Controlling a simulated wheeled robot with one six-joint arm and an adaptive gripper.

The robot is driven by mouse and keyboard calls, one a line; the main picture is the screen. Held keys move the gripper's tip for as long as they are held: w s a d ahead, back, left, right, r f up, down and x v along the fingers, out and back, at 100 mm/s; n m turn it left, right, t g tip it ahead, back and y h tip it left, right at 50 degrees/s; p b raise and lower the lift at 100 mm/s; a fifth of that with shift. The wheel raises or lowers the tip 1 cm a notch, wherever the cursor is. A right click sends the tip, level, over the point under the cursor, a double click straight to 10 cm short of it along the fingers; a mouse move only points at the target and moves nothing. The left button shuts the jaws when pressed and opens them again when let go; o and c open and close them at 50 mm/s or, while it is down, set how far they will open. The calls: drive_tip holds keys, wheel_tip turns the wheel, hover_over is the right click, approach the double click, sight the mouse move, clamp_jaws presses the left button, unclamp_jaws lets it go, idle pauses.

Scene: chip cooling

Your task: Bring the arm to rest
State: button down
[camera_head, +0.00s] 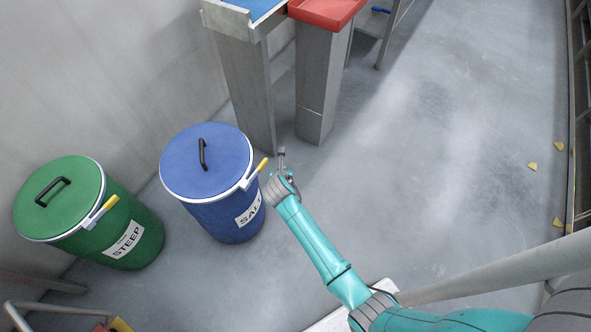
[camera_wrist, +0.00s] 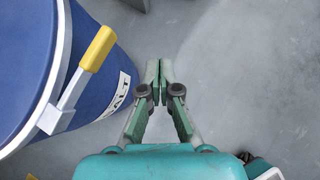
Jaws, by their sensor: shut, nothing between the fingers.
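My arm reaches from the lower right of the head view toward the blue drum. My gripper (camera_head: 281,151) is at the arm's far end, just right of the blue drum. In the wrist view my gripper (camera_wrist: 159,64) is shut, with its fingertips together and nothing between them. The blue drum (camera_head: 228,216) has a closed lid with a black handle, a yellow-tipped clamp lever and a partly hidden label. In the wrist view the blue drum (camera_wrist: 95,100) fills the left side, apart from the fingers.
A green drum (camera_head: 140,250) labelled STEEP stands left of the blue one. A metal stand (camera_head: 247,85) with a blue top and a red tray (camera_head: 326,10) on a grey post are behind. Open floor (camera_head: 440,150) lies to the right, with several yellow chips (camera_head: 532,166) near the right edge.

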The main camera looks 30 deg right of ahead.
drive_tip(key=s+d+r, duration=0.2)
drive_tip(key=s+r, duration=0.2)
drive_tip(key=r, duration=0.1)
drive_tip(key=shift+s+d, duration=0.15)
drive_tip(key=shift+f, duration=0.1)
drive_tip(key=s+a+r+m+t+y, duration=0.1)
drive_tip(key=s+a+m+t+y, duration=0.15)
drive_tip(key=s+m, duration=0.7)
drive_tip(key=s+a+m+t+y, duration=0.1)
drive_tip(key=s+a+m, duration=0.25)
drive_tip(key=s, duration=1.05)
drive_tip(key=s+a+r+m+t, duration=0.1)
drive_tip(key=s+r+m+t, duration=0.2)
drive_tip(key=s+r+m, duration=1.4)
wheel_tip(320, 180, up, 4)
drive_tip(key=shift+s+r+y, duration=0.1)
drive_tip(key=shift+s+y, duration=0.35)
drive_tip(key=shift+s, duration=0.35)
drive_tip(key=shift+t, duration=0.25)
